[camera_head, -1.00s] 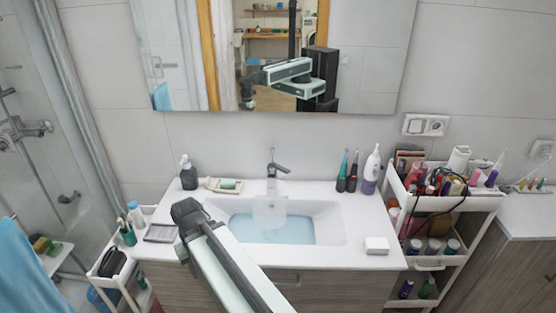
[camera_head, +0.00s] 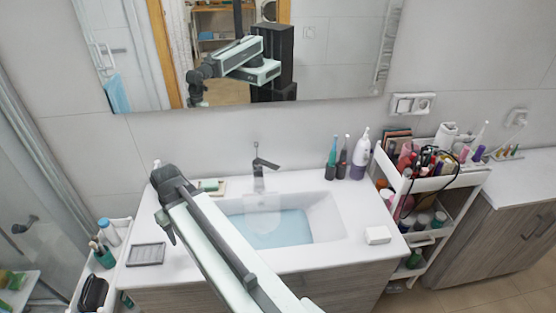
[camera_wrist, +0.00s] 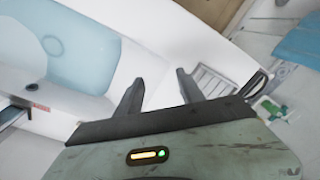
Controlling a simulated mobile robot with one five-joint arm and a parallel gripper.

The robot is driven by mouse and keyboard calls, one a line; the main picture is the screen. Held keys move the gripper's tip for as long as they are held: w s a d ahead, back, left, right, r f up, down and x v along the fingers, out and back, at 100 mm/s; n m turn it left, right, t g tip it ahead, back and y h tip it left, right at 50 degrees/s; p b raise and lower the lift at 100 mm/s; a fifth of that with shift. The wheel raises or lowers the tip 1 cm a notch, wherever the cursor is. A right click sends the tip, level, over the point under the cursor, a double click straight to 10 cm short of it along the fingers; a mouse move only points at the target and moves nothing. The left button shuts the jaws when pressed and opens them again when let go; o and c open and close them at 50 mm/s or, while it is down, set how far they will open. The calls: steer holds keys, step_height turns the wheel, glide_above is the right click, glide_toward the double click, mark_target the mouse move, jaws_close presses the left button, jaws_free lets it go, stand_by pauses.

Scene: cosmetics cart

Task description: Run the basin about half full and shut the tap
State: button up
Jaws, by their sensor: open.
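The white basin (camera_head: 325,213) is set in the countertop and holds pale blue water (camera_head: 285,228). The wrist view shows the water (camera_wrist: 85,40) and a round drain under it. The grey tap (camera_head: 259,178) stands at the basin's back edge. It also shows at the left edge of the wrist view (camera_wrist: 10,116). A pale patch lies below the spout; I cannot tell whether it is running water. My gripper (camera_wrist: 160,90) is open and empty, above the counter left of the basin and apart from the tap. In the head view my arm hides the basin's left part.
A grey soap tray (camera_head: 146,254) lies on the left counter; a soap dish (camera_head: 211,186) sits behind my arm. Bottles and brushes (camera_head: 343,160) stand back right. A white box (camera_head: 377,235) lies front right. A loaded cart (camera_head: 440,180) stands right of the counter.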

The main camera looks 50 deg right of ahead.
steer(key=d+r+t+p, duration=0.1)
steer(key=d+r+p, duration=0.25)
steer(key=d, duration=0.45)
steer(key=d+r+p, duration=0.2)
steer(key=d+r, duration=0.2)
steer(key=d, duration=0.5)
steer(key=t+p, duration=0.3)
steer(key=p, duration=0.3)
glide_toward(277, 166)
steer(key=shift+n, duration=0.4)
steer(key=b+x, duration=0.8)
steer(key=shift+a+f, duration=0.15)
steer(key=shift+f, duration=0.2)
steer(key=shift+r, duration=0.1)
steer(key=shift+s, duration=0.1)
jaws_close()
